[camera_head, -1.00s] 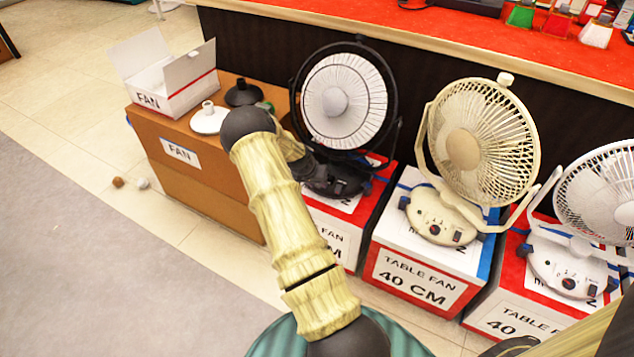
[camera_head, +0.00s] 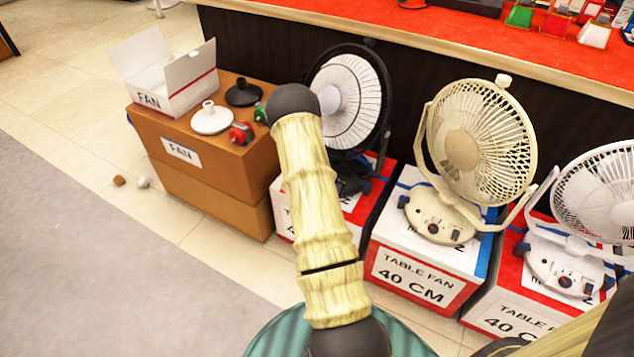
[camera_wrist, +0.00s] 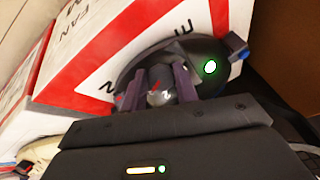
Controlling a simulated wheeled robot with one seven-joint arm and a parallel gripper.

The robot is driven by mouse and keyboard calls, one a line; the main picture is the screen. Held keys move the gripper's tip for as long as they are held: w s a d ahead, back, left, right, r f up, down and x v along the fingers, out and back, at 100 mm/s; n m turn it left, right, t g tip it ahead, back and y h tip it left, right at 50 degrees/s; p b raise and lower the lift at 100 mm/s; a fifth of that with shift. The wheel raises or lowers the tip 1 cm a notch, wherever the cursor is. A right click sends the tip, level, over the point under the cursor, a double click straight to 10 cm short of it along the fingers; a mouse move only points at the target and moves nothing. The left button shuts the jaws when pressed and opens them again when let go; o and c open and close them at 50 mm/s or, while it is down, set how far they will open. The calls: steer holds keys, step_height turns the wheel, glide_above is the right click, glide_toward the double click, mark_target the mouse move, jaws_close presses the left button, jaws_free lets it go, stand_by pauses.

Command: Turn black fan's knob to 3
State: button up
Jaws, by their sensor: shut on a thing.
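The black fan (camera_head: 372,127) has a white grille and stands on a red and white box, partly behind my arm in the head view. Its dark base (camera_wrist: 205,52) shows in the wrist view, with a glowing green light on it. My gripper (camera_wrist: 162,86) is shut on the small grey knob (camera_wrist: 159,97) on that base, with one finger on each side. The fingers cover much of the knob, so its setting cannot be read. In the head view my gripper is hidden behind my arm.
The cream fan (camera_head: 484,145) and a white fan (camera_head: 601,195) stand to the right on their boxes. A brown carton (camera_head: 207,180) on the left bears white and black stands and red and green items. The red-topped counter (camera_head: 420,32) runs behind. Grey floor at lower left is clear.

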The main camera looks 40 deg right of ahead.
stand_by(0.4)
steer(key=o, duration=1)
steer(key=shift+r, duration=0.1)
